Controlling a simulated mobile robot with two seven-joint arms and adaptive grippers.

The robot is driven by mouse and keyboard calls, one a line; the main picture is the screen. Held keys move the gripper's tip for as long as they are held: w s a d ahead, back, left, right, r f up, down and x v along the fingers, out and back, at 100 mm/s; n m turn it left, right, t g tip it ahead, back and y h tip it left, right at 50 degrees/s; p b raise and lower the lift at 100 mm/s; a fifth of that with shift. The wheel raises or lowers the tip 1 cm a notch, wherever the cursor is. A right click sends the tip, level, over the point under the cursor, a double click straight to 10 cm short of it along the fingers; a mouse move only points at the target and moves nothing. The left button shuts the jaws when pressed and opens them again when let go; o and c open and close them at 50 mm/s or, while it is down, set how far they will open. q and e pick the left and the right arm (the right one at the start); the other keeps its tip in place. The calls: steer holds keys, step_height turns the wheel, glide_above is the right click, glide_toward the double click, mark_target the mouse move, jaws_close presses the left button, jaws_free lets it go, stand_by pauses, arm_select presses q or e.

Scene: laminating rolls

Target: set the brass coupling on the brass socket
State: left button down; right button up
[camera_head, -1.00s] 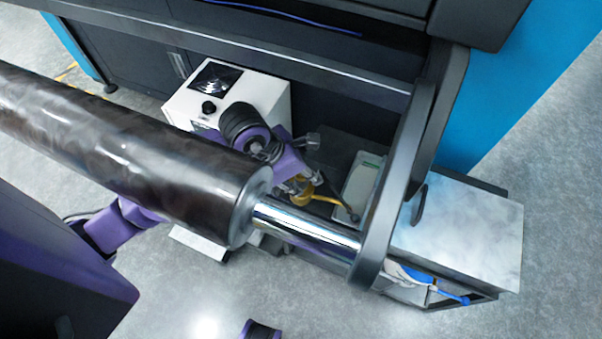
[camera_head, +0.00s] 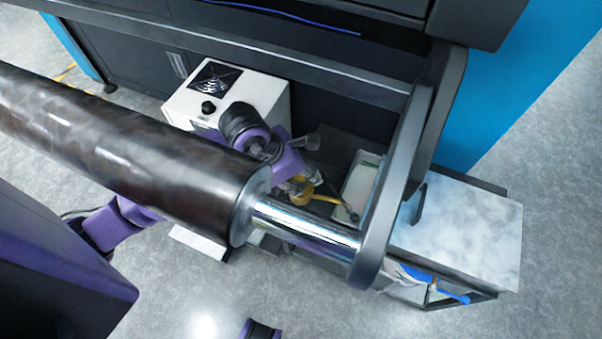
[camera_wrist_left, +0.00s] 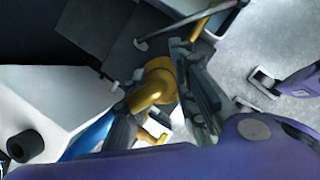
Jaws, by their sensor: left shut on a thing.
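My left gripper (camera_head: 302,184) is beyond the bright steel roll shaft, and it also shows in the left wrist view (camera_wrist_left: 160,70). It is shut on a curved brass piece, which I take to be the brass coupling (camera_wrist_left: 155,85); it shows in the head view (camera_head: 300,194) as a small yellow shape, partly hidden by the fingers. A thin brass-coloured length (camera_head: 325,198) runs right from there toward a dark round end. Another brass-coloured part (camera_wrist_left: 203,24) shows past the fingers in the wrist view. I cannot make out the brass socket for sure.
The large dark roll (camera_head: 130,150) and its steel shaft (camera_head: 305,228) lie in front of the gripper. A white box (camera_head: 265,95) stands behind it. A pale tray (camera_head: 360,185) and the upright frame (camera_head: 400,180) are close on the right. A purple-and-grey part (camera_wrist_left: 268,84) is at right in the wrist view.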

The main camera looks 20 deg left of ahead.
arm_select(q)
steer(key=shift+f, duration=0.3)
steer(key=shift+f+b, duration=0.25)
steer(key=shift+b, duration=0.05)
steer(key=c, duration=1.7)
jaws_free()
steer(key=shift+r, duration=0.15)
